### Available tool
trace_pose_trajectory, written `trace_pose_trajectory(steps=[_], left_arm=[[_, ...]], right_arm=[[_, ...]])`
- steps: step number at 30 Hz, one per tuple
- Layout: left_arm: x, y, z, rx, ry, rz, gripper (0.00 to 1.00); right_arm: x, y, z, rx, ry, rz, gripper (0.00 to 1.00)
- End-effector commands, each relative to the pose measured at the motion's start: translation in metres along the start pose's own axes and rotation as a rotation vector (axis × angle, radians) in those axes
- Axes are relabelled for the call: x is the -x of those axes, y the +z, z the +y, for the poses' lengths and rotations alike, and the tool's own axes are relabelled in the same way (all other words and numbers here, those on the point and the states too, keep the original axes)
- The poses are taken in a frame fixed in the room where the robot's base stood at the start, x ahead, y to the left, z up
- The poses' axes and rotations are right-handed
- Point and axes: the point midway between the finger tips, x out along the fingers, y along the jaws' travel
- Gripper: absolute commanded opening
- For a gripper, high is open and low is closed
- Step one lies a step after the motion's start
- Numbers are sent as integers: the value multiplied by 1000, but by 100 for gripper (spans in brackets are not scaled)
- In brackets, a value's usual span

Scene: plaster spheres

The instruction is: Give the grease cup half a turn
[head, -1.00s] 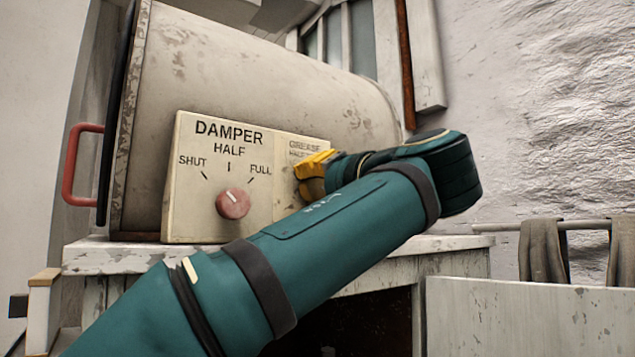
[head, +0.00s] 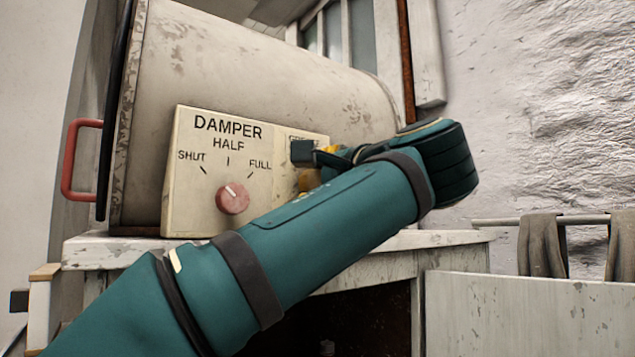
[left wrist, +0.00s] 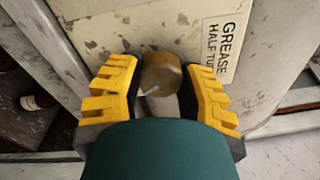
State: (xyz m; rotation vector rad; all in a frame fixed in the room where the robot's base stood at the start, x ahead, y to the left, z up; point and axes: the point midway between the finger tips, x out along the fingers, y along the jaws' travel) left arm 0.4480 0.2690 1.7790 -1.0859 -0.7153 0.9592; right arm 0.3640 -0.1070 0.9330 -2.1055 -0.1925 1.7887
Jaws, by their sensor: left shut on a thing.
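The grease cup (left wrist: 161,72) is a round brass-coloured knob on the cream panel (left wrist: 118,28), with a pale mark at its lower left in the left wrist view. My left gripper (left wrist: 160,80) is shut on the cup, a yellow-backed finger on each side. In the head view the left gripper (head: 316,158) is at the right end of the panel and mostly hides the cup and label. My right gripper is not in view.
The panel also carries a red damper knob (head: 233,199) with SHUT, HALF and FULL marks. Behind it is a large worn drum (head: 240,65) with a red handle (head: 80,160) at left. Cloths (head: 543,248) hang from a rail at right.

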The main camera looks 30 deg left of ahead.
Motion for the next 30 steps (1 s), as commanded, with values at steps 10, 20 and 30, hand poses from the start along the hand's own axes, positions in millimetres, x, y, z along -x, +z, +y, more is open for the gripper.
trace_pose_trajectory(steps=[10, 20, 30], left_arm=[[0, 0, 0, -299, 11, 13, 2], [0, 0, 1, -478, 19, 20, 2], [0, 0, 2, -535, 22, 22, 2]], right_arm=[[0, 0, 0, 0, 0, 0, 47], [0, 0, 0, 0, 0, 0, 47], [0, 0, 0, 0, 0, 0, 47]])
